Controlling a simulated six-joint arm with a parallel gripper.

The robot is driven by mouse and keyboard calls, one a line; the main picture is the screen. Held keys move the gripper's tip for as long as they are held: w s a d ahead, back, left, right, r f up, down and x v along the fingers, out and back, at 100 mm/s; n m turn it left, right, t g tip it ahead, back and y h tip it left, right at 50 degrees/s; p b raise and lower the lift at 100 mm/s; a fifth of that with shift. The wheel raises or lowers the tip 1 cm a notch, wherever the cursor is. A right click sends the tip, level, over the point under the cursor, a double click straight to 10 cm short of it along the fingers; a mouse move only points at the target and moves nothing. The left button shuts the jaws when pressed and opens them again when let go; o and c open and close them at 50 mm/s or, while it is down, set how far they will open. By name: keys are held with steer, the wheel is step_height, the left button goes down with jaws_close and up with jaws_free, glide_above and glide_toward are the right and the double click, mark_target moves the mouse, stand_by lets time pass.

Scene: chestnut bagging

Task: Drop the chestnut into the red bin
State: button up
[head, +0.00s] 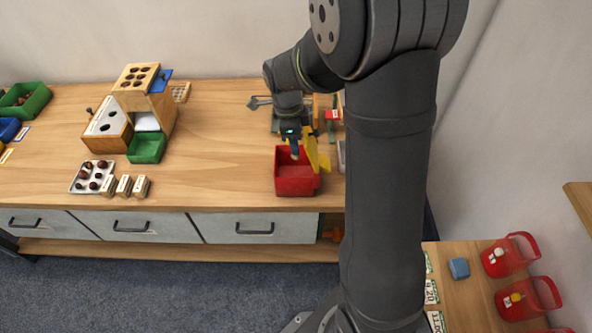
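A red bin (296,187) stands near the front edge of the wooden table. My gripper (295,156) points down at the bin, over its back part. Its fingers are too small and dark to show whether they are open or shut, or whether a chestnut is between them. Several brown chestnuts lie on a white tray (78,186) at the left of the table. A yellow piece (315,153) is beside my gripper, at the bin's right side.
A wooden box with a holed top (136,77) and a green bin (147,148) stand left of centre. Small labelled blocks (124,187) sit by the tray. Red baskets (508,261) and a blue block (459,268) are at lower right. The table's middle is clear. My arm hides its right end.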

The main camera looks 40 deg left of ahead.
steer(key=shift+o, duration=0.5)
steer(key=shift+r, duration=0.1)
step_height(320, 180, up, 17)
steer(key=s+a, duration=0.1)
steer(key=shift+s+a, duration=0.2)
steer(key=shift+s, duration=0.05)
steer(key=f, duration=0.5)
steer(key=w+d+f, duration=0.1)
steer(key=f, duration=1)
steer(key=shift+w+d+f, duration=0.2)
steer(key=shift+w+f, duration=0.1)
steer(key=shift+f, duration=0.1)
steer(key=shift+r, duration=0.6)
steer(key=shift+f, duration=0.1)
